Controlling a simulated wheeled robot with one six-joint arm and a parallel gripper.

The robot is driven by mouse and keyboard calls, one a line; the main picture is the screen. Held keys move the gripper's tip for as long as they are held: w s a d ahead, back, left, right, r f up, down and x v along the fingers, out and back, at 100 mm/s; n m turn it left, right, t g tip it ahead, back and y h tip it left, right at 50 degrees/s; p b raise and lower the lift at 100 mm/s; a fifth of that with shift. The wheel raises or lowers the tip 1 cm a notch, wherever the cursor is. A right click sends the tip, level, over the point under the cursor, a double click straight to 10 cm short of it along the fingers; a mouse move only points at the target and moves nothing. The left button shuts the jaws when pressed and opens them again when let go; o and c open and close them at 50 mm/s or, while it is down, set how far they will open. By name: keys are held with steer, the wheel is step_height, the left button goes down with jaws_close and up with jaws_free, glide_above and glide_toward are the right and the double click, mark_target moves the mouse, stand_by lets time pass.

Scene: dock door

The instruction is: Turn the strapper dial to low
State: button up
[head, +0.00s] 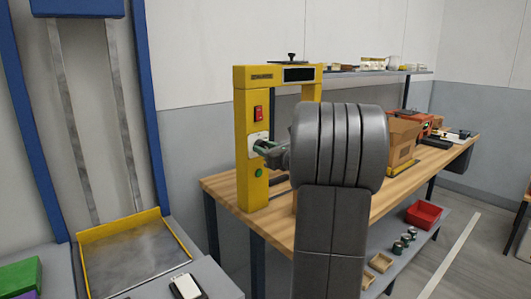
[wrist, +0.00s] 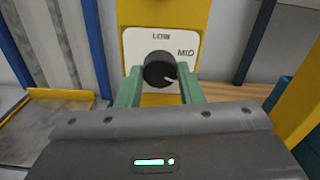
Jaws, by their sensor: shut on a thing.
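The yellow strapper (head: 250,165) stands on the wooden bench, with a white dial plate (head: 257,137) on its left post. In the wrist view the black round dial (wrist: 159,67) sits on that plate (wrist: 137,45). LOW is printed above the dial and MID at its upper right. My gripper (wrist: 160,82) is shut on the dial, with one green finger on each side. In the head view my gripper (head: 264,149) reaches the plate from the right, and my arm hides part of the strapper.
A red switch (head: 258,114) is above the dial plate and a green button (head: 259,173) below it. A cardboard box (head: 402,140) stands on the bench (head: 232,187) right of my arm. A red bin (head: 424,214) is on the lower shelf. A yellow-edged platform (head: 137,258) is at left.

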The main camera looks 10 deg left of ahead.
steer(key=n+b, duration=2)
steer(key=n, duration=0.2)
steer(key=shift+w, duration=0.1)
steer(key=shift+n, duration=0.3)
steer(key=o, duration=1)
steer(key=shift+c, duration=0.2)
steer(key=shift+r, duration=0.1)
steer(key=v, duration=1.4)
